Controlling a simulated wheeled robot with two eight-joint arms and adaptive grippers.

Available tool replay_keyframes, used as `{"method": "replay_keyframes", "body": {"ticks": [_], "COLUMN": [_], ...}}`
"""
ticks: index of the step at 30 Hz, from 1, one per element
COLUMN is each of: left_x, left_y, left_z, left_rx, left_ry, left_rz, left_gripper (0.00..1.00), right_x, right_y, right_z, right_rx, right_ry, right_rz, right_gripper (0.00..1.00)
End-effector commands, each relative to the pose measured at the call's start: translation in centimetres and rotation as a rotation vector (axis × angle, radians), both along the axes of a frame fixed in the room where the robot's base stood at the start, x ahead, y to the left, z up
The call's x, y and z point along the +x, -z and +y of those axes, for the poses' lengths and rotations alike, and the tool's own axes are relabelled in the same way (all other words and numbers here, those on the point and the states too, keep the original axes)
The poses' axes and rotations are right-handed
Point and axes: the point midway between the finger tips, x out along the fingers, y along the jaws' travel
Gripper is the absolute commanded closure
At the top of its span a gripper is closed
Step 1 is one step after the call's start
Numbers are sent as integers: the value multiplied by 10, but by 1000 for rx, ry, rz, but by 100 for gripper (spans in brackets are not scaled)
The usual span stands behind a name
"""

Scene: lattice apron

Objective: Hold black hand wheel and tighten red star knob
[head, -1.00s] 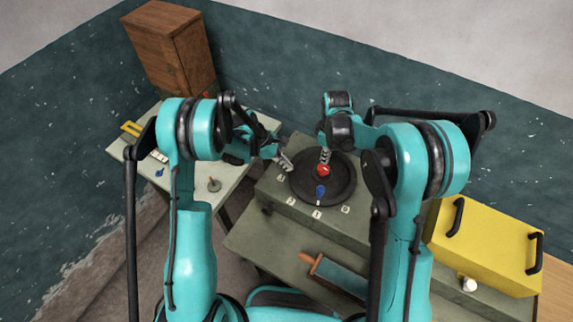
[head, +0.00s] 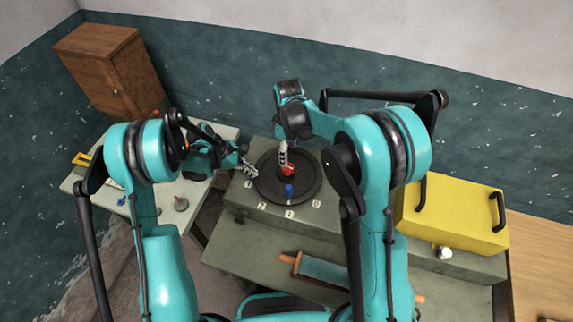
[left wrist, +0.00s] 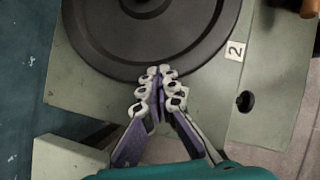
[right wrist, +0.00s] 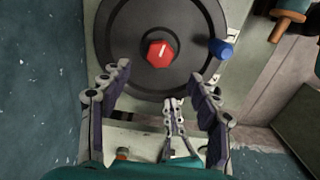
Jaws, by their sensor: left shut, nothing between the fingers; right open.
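The black hand wheel (head: 262,183) lies flat on a grey-green box and fills much of the left wrist view (left wrist: 100,40) and the right wrist view (right wrist: 125,60). The red star knob (right wrist: 160,53) is at its centre; it also shows in the head view (head: 288,169). A blue handle (right wrist: 221,48) stands on the wheel near its rim. My left gripper (left wrist: 161,72) is shut and empty, its tips at the wheel's rim; I cannot tell whether they touch it. My right gripper (right wrist: 160,80) is open above the wheel, its fingers wide apart, with the knob beyond and between them.
A yellow case (head: 455,215) with black handles stands to the right. A roller with orange handles (head: 290,258) lies in front. A wooden cabinet (head: 100,65) stands at the back left.

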Motion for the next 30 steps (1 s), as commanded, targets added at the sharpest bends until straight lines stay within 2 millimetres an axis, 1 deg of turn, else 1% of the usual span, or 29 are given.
{"method": "replay_keyframes", "body": {"ticks": [1,6,9,12,17,24,26,27,30], "left_x": [0,0,0,0,0,0,0,0,0], "left_y": [1,1,1,1,1,1,1,1,1], "left_z": [0,0,0,0,0,0,0,0,0], "left_rx": [1,1,2,2,2,2,2,2,2], "left_ry": [-1,-1,-1,-1,-1,-1,-1,-1,-1], "left_rz": [-1,-1,-1,-1,-1,-1,-1,-1,-1], "left_gripper": [100,100,100,100,100,100,100,100,100], "right_x": [1,0,0,0,0,0,0,0,0], "right_y": [12,46,62,73,80,81,81,81,81], "right_z": [0,0,0,0,0,0,0,0,0], "right_rx": [0,0,0,0,0,0,0,0,0], "right_ry": [0,0,0,0,0,0,0,0,0], "right_rz": [0,0,0,0,0,0,0,0,0], "right_gripper": [39,39,39,39,39,39,54,65,89]}}
